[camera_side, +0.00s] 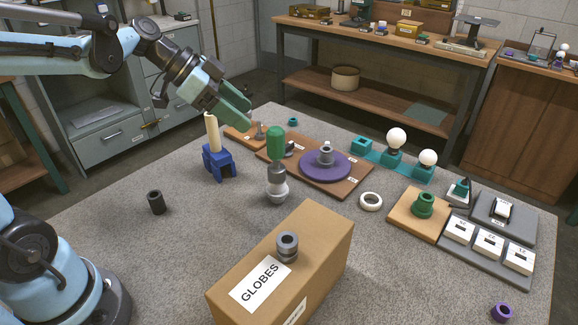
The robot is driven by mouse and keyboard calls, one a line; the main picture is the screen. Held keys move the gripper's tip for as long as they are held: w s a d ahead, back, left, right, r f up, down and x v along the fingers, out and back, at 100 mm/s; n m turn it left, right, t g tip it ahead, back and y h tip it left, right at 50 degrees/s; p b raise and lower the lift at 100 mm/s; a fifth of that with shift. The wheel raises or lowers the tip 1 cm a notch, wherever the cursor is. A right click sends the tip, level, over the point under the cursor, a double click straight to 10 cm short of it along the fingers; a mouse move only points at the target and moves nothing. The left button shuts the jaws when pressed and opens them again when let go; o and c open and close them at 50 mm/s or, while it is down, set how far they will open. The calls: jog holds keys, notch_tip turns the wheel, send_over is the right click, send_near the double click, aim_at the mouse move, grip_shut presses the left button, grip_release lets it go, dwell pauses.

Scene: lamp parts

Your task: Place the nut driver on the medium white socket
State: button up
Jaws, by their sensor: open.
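A tool with a green handle (276,142), which looks like the nut driver, stands upright near the table's middle. I cannot tell whether that piece is the medium white socket or part of the tool. Several white labelled blocks (488,244) sit on a grey tray at the right; their labels are too small to read. My gripper (243,107), with teal fingers, is open and empty. It is above and left of the green handle, apart from it.
A blue stand (219,163) holds a cream rod. A purple disc (341,168) bears a grey part. A tall GLOBES box (325,249) stands in front. A white ring (371,202), a black cylinder (156,203) and teal bulb holders (392,158) stand around. The front-left table is mostly clear.

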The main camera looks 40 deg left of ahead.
jog(key=s+f+n+y, duration=0.6)
jog(key=s+n, duration=0.3)
jog(key=shift+t, duration=0.4)
jog(key=shift+s+f, duration=0.1)
